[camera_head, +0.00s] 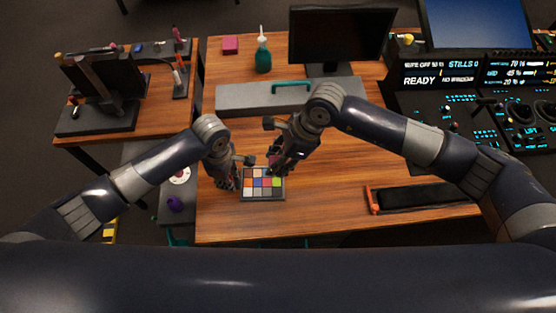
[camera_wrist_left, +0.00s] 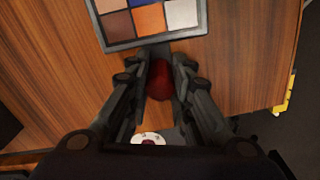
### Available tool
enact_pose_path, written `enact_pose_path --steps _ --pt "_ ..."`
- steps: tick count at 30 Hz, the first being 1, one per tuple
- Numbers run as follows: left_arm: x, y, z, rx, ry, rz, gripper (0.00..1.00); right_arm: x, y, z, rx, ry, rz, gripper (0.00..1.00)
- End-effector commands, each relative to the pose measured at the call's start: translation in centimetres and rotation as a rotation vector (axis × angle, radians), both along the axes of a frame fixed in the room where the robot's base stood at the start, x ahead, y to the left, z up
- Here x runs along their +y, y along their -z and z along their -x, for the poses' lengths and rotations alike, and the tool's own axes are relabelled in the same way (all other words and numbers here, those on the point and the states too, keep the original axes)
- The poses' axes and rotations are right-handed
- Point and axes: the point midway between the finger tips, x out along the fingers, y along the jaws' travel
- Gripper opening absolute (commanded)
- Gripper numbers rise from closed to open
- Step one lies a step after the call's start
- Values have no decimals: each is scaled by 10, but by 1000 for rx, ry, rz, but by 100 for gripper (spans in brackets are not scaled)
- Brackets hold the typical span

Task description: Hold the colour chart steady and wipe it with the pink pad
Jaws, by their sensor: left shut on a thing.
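The colour chart (camera_head: 263,197), a dark-framed board with coloured squares, lies on the wooden table. Part of it shows at the top of the left wrist view (camera_wrist_left: 168,40). My left gripper (camera_head: 232,181) is at the chart's left side. In the left wrist view, its fingers (camera_wrist_left: 163,78) are shut around a dark red grip (camera_wrist_left: 159,80) at the chart's edge. My right gripper (camera_head: 276,165) is just over the chart's upper edge; its fingertips are too small to read. A pink block (camera_head: 230,44), possibly the pad, is at the table's back left.
A grey box with a teal handle (camera_head: 250,98) lies behind the arms. A green bottle (camera_head: 263,55) and a monitor (camera_head: 340,35) stand at the back. Table in front of the chart is clear.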

Motion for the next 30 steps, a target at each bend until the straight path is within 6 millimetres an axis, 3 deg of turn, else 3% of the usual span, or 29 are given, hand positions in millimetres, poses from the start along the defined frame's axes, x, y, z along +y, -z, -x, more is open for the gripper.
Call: enact_pose_path --steps 6,7,10,22,26,30 --pt "0 0 0 0 0 0 0 0 0 0 0 0 0 13" --pt "0 0 0 0 0 0 22 0 0 0 0 0 0 13" --pt "0 0 0 0 0 0 44 0 0 0 0 0 0 13" --pt "0 -5 -1 -1 -1 1 44 0 0 0 0 0 0 13" --pt "-1 -22 -1 -3 0 3 44 0 0 0 0 0 0 13" --pt "-1 -52 -2 -5 1 3 44 0 0 0 0 -1 0 13"
